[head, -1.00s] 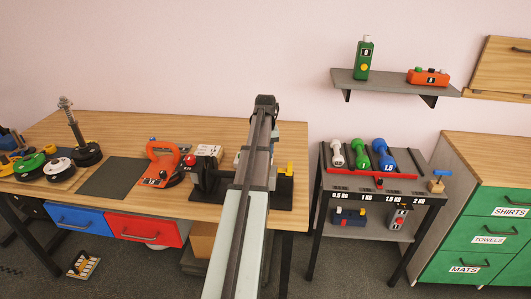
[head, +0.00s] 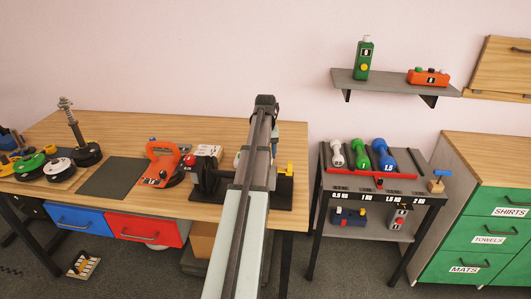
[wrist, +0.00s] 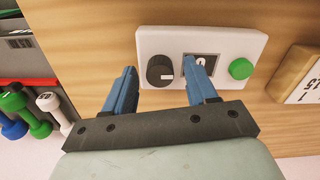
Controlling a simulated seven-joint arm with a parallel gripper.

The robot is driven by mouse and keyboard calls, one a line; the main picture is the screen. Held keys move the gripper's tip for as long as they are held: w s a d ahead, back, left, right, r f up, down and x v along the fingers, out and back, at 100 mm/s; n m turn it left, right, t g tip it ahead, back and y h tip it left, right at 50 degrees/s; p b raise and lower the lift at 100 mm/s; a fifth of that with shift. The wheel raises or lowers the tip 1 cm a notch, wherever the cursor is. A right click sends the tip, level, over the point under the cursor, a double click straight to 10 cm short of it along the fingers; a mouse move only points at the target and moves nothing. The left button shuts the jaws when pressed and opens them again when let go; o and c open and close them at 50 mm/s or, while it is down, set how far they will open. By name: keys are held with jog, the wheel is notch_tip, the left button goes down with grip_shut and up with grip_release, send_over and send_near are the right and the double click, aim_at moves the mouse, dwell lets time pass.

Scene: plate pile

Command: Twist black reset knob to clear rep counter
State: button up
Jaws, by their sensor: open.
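In the wrist view a white counter box (wrist: 225,42) lies against a wood surface. The black reset knob (wrist: 160,70) is at its left end and has a white mark on its right side. A small dark-framed display (wrist: 202,59) in the middle seems to show a 0, partly covered by the right finger. A green button (wrist: 240,68) is at the right end. My gripper (wrist: 162,72) is open, with one blue finger on each side of the knob in the picture. I cannot tell whether they touch it. In the head view my arm hides the gripper and the counter is not clear.
Dumbbells (head: 362,153) stand on a rack right of the wood table (head: 130,124). An orange device (head: 162,163) and a black stand (head: 210,180) are on the table left of my arm. A wooden block with a number card (wrist: 296,76) lies right of the counter.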

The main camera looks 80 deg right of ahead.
jog(key=shift+r, duration=0.15)
notch_tip(320, 180, up, 14)
jog(key=shift+f, duration=0.25)
dwell(0.7)
